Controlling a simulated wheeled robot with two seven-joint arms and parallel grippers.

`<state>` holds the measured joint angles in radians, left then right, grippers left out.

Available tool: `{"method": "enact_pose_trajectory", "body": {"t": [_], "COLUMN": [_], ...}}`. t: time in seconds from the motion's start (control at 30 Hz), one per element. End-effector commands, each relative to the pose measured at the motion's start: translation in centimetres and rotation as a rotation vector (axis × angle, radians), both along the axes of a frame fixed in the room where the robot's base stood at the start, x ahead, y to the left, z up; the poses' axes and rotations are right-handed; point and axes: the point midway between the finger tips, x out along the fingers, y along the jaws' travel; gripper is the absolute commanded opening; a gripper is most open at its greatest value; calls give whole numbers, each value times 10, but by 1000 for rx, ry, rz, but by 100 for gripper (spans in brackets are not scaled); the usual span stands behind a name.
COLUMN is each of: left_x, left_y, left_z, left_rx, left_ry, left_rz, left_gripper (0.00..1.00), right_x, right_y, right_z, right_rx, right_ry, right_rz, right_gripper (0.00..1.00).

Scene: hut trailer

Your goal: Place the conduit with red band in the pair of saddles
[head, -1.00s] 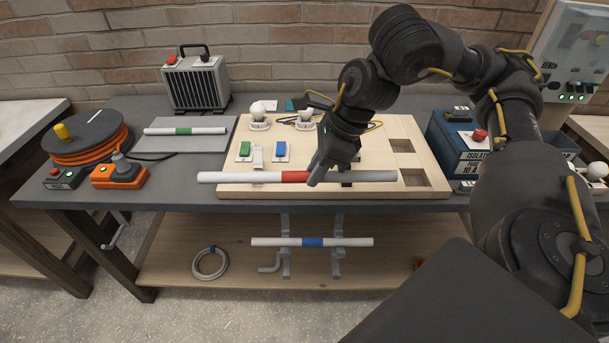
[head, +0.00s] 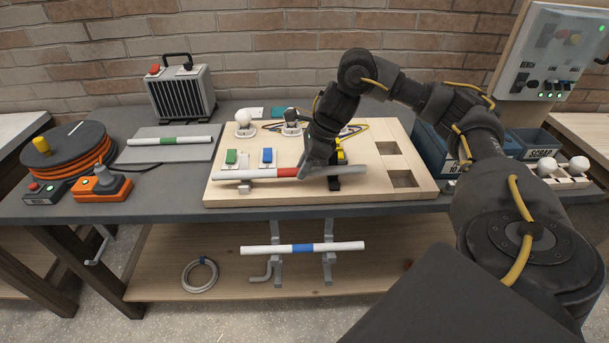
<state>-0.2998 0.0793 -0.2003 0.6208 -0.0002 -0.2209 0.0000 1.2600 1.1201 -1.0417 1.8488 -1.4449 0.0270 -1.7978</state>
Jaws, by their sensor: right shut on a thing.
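The white conduit with the red band (head: 254,174) lies level along the front part of the pale wooden board (head: 420,187). My right gripper (head: 316,171) is shut on it, just right of the red band. A small light grey saddle (head: 245,188) shows below the conduit's left part. A dark piece (head: 333,184) shows below it beside my gripper; I cannot tell if it is the other saddle or a finger. Whether the conduit touches the saddles or hangs just above cannot be told. My left gripper is out of view.
A green-banded conduit (head: 190,140) lies on a grey mat at the left. A blue-banded conduit (head: 345,246) rests on grey brackets below the bench top. Green (head: 231,157) and blue (head: 266,156) switches and lamp holders stand behind the held conduit. Two square openings are at the board's right.

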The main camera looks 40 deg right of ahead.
Motion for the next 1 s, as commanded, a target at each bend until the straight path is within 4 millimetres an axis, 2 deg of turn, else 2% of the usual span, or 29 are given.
{"method": "enact_pose_trajectory", "body": {"t": [0.23,0.47,0.5,0.63,1.0], "left_x": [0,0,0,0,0], "left_y": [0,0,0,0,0], "left_z": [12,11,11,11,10], "left_rx": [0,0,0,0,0], "left_ry": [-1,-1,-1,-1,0], "left_rz": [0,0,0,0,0], "left_gripper": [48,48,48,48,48], "right_x": [0,0,0,0,0], "right_y": [-2,-2,-2,-1,-3], "right_z": [-30,-34,-34,-34,-28], "right_rx": [1,0,0,0,0], "right_ry": [5,3,3,3,1], "right_rz": [-2,-1,-1,-1,-2], "right_gripper": [0,0,26,42,42]}}
